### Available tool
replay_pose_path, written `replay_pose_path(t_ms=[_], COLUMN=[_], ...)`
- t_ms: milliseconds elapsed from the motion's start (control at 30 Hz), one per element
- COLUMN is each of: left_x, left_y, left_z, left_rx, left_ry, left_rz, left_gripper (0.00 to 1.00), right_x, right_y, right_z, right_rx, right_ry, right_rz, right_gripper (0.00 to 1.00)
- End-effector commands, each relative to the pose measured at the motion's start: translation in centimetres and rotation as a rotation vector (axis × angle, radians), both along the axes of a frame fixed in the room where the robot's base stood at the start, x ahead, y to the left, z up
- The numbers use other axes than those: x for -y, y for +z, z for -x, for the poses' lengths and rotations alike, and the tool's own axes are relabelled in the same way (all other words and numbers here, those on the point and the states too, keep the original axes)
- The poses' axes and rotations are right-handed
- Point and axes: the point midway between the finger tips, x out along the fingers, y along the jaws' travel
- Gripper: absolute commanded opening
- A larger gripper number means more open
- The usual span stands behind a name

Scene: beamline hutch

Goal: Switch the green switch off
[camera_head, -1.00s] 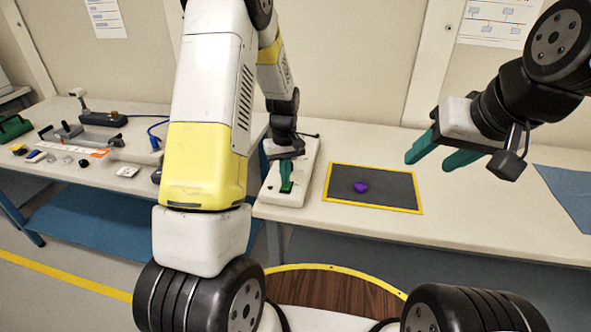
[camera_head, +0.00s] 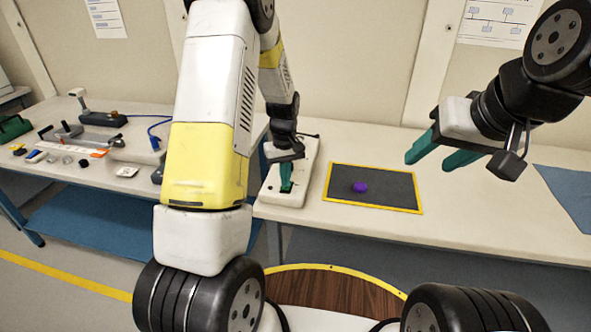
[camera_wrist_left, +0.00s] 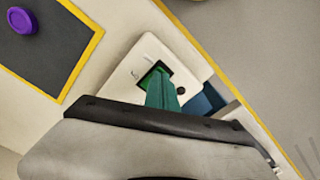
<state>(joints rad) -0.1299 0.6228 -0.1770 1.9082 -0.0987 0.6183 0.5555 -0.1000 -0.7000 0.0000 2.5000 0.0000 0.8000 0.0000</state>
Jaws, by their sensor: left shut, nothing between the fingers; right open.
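A long white switch box (camera_head: 308,155) lies on the table in the head view, under my left gripper. Its near end also shows in the left wrist view (camera_wrist_left: 149,50). The green switch (camera_wrist_left: 150,74) sits in a dark square opening there, largely hidden by my fingers. My left gripper (camera_head: 286,188) is shut and empty, its teal fingertips pointing down at the opening. The tips seem to be at or just above the switch; contact and the switch's position cannot be told. My right gripper (camera_head: 432,152) is open and empty, raised above the table on the right.
A dark mat (camera_head: 390,186) with a yellow border lies right of the box, with a purple round object (camera_head: 360,187) on it. A blue cloth (camera_head: 566,190) lies at the far right. Several tools and small parts cover the left table. A black knob (camera_wrist_left: 180,90) is near my left fingers.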

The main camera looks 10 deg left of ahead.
Motion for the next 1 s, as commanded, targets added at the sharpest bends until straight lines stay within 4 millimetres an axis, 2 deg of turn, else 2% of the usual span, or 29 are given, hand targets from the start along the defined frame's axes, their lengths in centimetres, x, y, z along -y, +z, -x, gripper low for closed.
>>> replay_pose_path(t_ms=[667,1000], left_x=[0.0,0.0], left_y=[-0.8,1.6], left_z=[0.0,0.0], left_rx=[0.001,0.002], left_ry=[0.0,0.0], left_rz=[0.0,0.0], left_gripper=[0.0,0.0], right_x=[0.0,0.0], right_y=[0.0,0.0], right_z=[0.0,0.0], right_rx=[0.0,0.0], right_ry=[0.0,0.0], right_rz=[0.0,0.0], right_gripper=[0.52,0.52])
